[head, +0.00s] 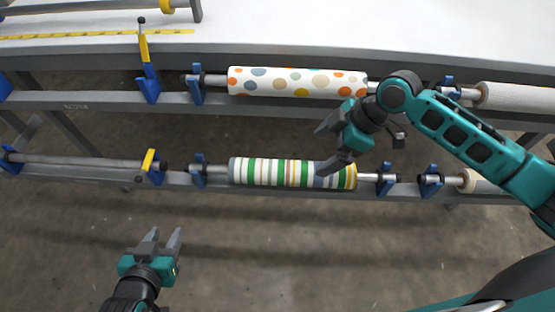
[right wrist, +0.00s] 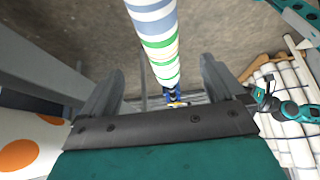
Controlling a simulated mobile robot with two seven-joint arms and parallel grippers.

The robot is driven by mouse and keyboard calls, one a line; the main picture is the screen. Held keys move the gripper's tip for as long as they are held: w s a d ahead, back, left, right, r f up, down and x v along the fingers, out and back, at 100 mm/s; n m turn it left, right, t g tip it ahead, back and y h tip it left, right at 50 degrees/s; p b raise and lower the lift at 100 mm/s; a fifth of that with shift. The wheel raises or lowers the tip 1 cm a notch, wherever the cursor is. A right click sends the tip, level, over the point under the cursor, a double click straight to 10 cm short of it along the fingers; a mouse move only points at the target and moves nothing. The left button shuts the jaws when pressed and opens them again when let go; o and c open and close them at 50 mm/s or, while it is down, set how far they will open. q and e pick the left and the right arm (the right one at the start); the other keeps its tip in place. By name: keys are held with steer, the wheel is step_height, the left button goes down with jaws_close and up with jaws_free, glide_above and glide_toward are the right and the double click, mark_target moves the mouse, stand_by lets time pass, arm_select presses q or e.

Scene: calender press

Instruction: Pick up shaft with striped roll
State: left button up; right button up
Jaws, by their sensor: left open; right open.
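The striped roll (head: 290,173), with green, white, grey and yellow bands, sits on a metal shaft (head: 370,178) in the lower row of the rack. Blue holders (head: 386,181) carry the shaft at both ends. My right gripper (head: 326,148) is open and empty by the roll's right part, with one finger overlapping it in the head view. In the right wrist view the striped roll (right wrist: 158,40) shows between and beyond the open fingers (right wrist: 160,80); I cannot tell whether they touch it. My left gripper (head: 166,238) is open and empty, low left over the floor, apart from the roll.
A dotted roll (head: 300,82) lies on the upper row, just behind my right gripper. A bare shaft (head: 80,162) lies lower left, and a white roll (head: 515,97) upper right. Grey rails (head: 110,101) run across. The floor (head: 270,250) in front is clear.

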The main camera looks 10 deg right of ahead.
mark_target(298, 167)
steer(key=x, duration=0.6)
steer(key=shift+a+f+b, duration=0.2)
steer(key=shift+f+b, duration=0.1)
steer(key=shift+b, duration=0.05)
steer(key=x, duration=0.5)
steer(key=shift+w+a+f+b, duration=0.2)
steer(key=shift+a+b, duration=0.15)
steer(key=shift+a, duration=0.05)
steer(key=c, duration=1.3)
steer(key=shift+c, duration=0.5)
steer(key=shift+r, duration=0.15)
step_height(298, 167, up, 20)
steer(key=p, duration=0.3)
